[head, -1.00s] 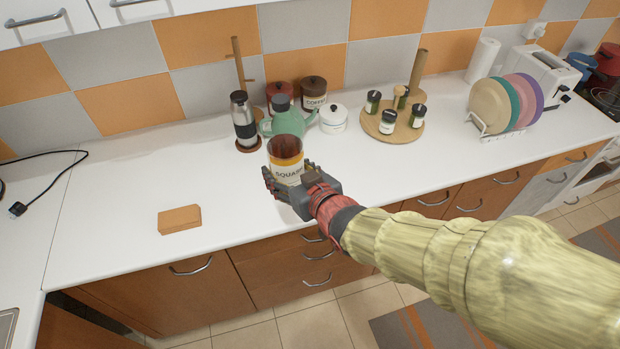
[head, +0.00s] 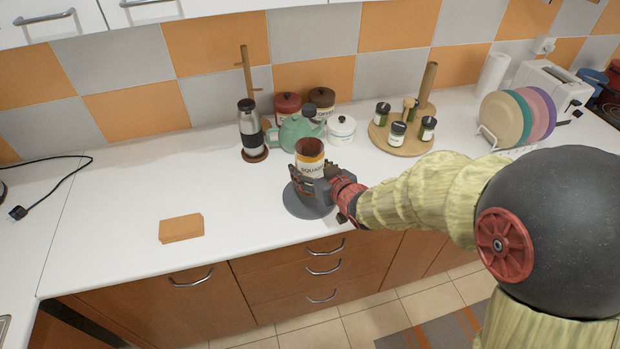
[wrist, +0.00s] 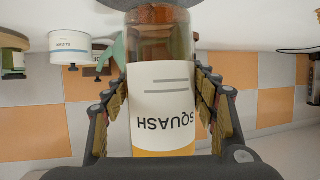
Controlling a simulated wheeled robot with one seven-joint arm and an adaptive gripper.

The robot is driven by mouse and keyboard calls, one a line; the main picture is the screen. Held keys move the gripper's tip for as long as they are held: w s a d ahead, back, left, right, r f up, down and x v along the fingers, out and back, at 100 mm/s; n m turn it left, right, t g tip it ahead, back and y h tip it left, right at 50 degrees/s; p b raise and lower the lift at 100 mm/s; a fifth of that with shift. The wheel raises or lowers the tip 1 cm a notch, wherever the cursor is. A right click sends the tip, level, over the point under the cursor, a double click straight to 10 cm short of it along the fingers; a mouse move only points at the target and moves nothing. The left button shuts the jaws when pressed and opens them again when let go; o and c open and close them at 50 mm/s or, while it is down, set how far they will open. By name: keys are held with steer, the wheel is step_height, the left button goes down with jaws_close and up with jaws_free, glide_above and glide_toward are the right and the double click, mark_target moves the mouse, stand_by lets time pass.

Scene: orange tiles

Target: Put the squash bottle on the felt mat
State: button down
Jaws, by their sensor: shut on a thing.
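The squash bottle (head: 311,157) has a dark brown top, an orange-yellow band and a white label reading SQUASH. My gripper (head: 313,186) is shut around its sides. In the wrist view the bottle (wrist: 162,95) stands between the padded fingers (wrist: 160,105), its label upside down in that picture. The round dark grey felt mat (head: 303,209) lies on the counter, directly below and around the bottle in the head view. My gripper hides the bottle's base, so I cannot tell whether it touches the mat.
A green teapot (head: 292,131) stands close behind the bottle, with a glass flask (head: 249,132) left of it and a white pot (head: 341,131) right. A round tray (head: 405,147) with jars is further right. An orange block (head: 181,228) lies left, with clear counter around it.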

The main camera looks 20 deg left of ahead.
steer(key=shift+w+f, duration=0.2)
steer(key=shift+w, duration=0.1)
steer(key=shift+f+b, duration=0.9)
steer(key=shift+f, duration=0.6)
steer(key=c, duration=0.6)
jaws_free()
steer(key=shift+f, duration=0.25)
steer(key=shift+c, duration=0.2)
steer(key=shift+r, duration=0.1)
